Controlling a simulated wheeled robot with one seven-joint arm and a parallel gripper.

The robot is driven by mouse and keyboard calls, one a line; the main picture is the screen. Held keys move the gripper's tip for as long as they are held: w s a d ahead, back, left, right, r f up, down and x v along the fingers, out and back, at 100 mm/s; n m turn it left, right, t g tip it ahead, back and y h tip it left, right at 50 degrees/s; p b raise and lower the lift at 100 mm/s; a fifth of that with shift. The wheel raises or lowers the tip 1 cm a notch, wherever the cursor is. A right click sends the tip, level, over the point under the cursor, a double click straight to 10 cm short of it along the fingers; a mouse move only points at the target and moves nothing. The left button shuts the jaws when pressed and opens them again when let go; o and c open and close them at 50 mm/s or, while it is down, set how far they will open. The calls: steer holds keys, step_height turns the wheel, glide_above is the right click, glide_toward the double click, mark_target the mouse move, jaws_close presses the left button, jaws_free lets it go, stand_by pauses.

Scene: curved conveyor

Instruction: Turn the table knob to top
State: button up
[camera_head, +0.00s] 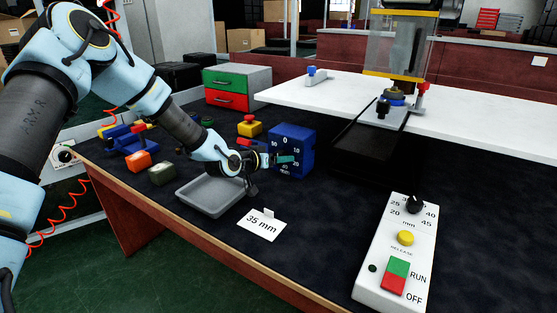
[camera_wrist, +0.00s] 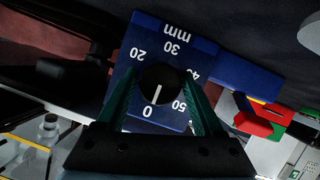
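The table knob is a round black dial knob (camera_wrist: 160,84) on a blue box (camera_head: 304,152) printed with mm marks. In the wrist view the dial is upside down, with 0 at the bottom. The knob's white line points close to the 0, leaning slightly to its 50 side. My gripper (camera_head: 285,158) is in front of the box face. In the wrist view its two teal fingers (camera_wrist: 161,76) lie on either side of the knob. They look apart, with a thin gap on each side; contact cannot be made out. The left finger hides the 10 mark.
A grey tray (camera_head: 213,197) and a "35 mm" card (camera_head: 262,225) lie below my gripper. A white control panel (camera_head: 393,255) with its own black knob stands right. A white board (camera_head: 450,122) runs behind. Coloured blocks and a red-green drawer box (camera_head: 237,89) stand left.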

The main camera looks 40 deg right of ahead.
steer(key=shift+o, duration=1.2)
steer(key=b+v, duration=0.1)
steer(key=v, duration=1)
steer(key=shift+b, duration=0.4)
steer(key=shift+f, duration=0.15)
steer(key=w+a+n+t+y+p, duration=0.15)
steer(key=w+a+y, duration=0.3)
steer(key=a, duration=0.85)
steer(key=w+a+n+t+y+p, duration=0.1)
steer(key=w+a+n+y, duration=0.3)
steer(key=a, duration=0.8)
steer(key=s+a+r+n+g+y, duration=0.1)
steer(key=s+a+r+n, duration=0.1)
steer(key=a, duration=0.6)
steer(key=s+a+r+n+y+p, duration=0.1)
steer(key=s+a+r+n+y, duration=0.1)
steer(key=a, duration=0.6)
steer(key=s+a+r+n+g+y+p, duration=0.1)
steer(key=s+a+r+n, duration=0.1)
steer(key=s+a, duration=0.3)
steer(key=a+r, duration=0.1)
steer(key=a, duration=0.2)
steer(key=shift+s+r+g+y, duration=0.25)
steer(key=shift+r+g+y, duration=0.1)
